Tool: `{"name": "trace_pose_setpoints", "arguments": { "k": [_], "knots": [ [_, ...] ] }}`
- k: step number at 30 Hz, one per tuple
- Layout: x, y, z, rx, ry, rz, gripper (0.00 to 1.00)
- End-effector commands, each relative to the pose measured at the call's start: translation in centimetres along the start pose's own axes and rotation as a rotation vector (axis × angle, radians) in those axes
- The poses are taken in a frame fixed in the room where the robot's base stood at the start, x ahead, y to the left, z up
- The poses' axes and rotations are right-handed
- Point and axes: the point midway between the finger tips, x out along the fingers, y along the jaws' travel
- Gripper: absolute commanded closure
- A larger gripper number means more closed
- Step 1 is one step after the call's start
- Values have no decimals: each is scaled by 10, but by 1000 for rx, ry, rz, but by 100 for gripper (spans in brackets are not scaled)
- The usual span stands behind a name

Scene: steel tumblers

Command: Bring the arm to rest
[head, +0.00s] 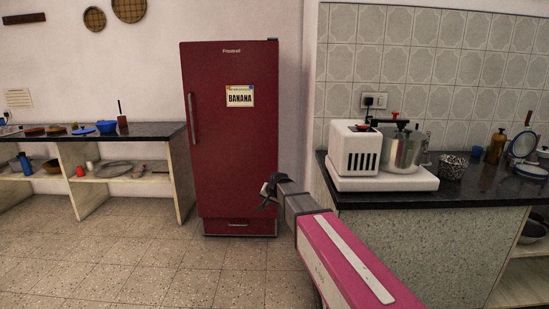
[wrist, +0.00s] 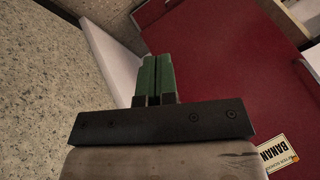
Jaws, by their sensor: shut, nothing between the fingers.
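My gripper (head: 267,198) is at the end of my pink and grey arm, which reaches forward from the lower right in the head view. It is in front of the lower part of the red fridge (head: 220,140), apart from the counters as far as I can see. In the wrist view my gripper (wrist: 154,62) shows two green fingers side by side and shut, with nothing between them. The red fridge also fills the right of the wrist view (wrist: 225,60). No tumbler is clearly in view.
A black counter (head: 470,205) stands at the right, with a white mixer (head: 360,150) and a dark bowl (head: 452,167) on it. A counter with shelves (head: 150,130) stands at the left, bearing several dishes. The tiled floor (head: 150,250) between them is clear.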

Motion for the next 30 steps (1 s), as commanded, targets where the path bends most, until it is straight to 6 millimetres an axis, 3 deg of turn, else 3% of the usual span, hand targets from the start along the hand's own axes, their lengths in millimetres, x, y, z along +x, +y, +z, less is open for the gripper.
{"name": "trace_pose_setpoints", "arguments": {
  "k": [1, 6, 12, 15, 21, 30],
  "knots": [
    [-11, 34, 25, -17, -30, 40, 100],
    [-35, 123, 87, -90, -142, 162, 100],
    [-76, 214, 167, -165, -298, 287, 100],
    [-97, 248, 201, -194, -374, 333, 100],
    [-124, 285, 242, -228, -470, 381, 100],
    [-128, 291, 247, -233, -486, 389, 100]
  ]
}}
